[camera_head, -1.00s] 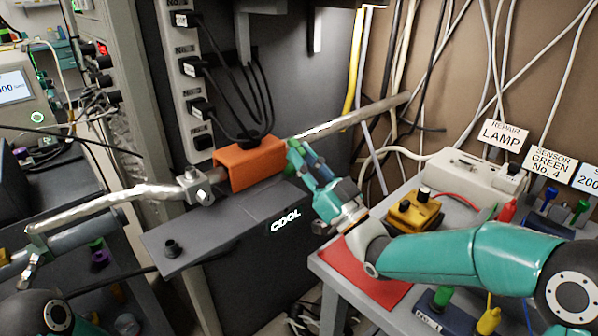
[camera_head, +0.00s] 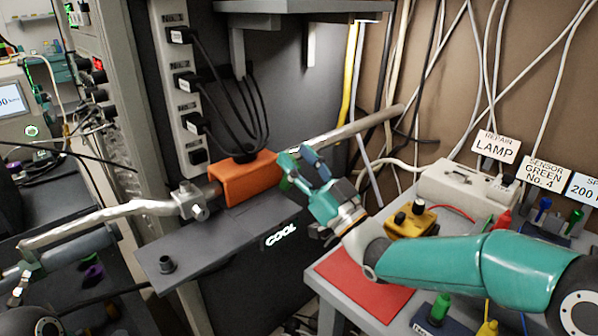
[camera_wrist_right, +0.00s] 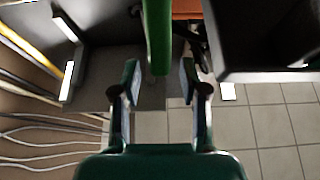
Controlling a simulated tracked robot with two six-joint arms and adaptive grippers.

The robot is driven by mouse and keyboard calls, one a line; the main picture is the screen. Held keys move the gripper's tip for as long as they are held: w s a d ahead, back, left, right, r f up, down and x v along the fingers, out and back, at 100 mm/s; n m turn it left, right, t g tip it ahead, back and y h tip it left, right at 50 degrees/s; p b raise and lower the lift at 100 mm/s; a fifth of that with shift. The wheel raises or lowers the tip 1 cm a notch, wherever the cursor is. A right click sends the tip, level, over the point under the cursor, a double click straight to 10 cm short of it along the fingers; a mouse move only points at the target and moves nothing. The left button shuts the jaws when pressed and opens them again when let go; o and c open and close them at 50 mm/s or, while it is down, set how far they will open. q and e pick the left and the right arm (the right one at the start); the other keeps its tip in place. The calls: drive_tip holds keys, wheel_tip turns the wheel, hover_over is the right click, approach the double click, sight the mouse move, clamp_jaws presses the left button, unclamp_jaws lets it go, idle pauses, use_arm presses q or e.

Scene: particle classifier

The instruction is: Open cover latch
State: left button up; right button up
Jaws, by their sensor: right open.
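The orange cover piece (camera_head: 240,178) sits around a metal pipe above a dark grey box marked COOL (camera_head: 225,235). A green bar (camera_wrist_right: 158,35) hangs in from the top of the right wrist view, beside the orange piece; it looks like the latch's handle, and a bit of green shows to the right of the orange piece in the head view. My right gripper (camera_head: 300,162) is just right of the orange piece. In the right wrist view my right gripper (camera_wrist_right: 158,85) is open, with the bar's end between its fingers; I cannot tell whether they touch.
A power strip (camera_head: 186,90) with black cables stands behind the box. A grey table (camera_head: 345,312) with a red mat (camera_head: 360,285) and a yellow device (camera_head: 410,220) is at the right. The tiled floor (camera_wrist_right: 270,130) shows below the gripper.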

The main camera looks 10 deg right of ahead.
wheel_tip(320, 180, up, 7)
drive_tip(key=shift+r, duration=0.2)
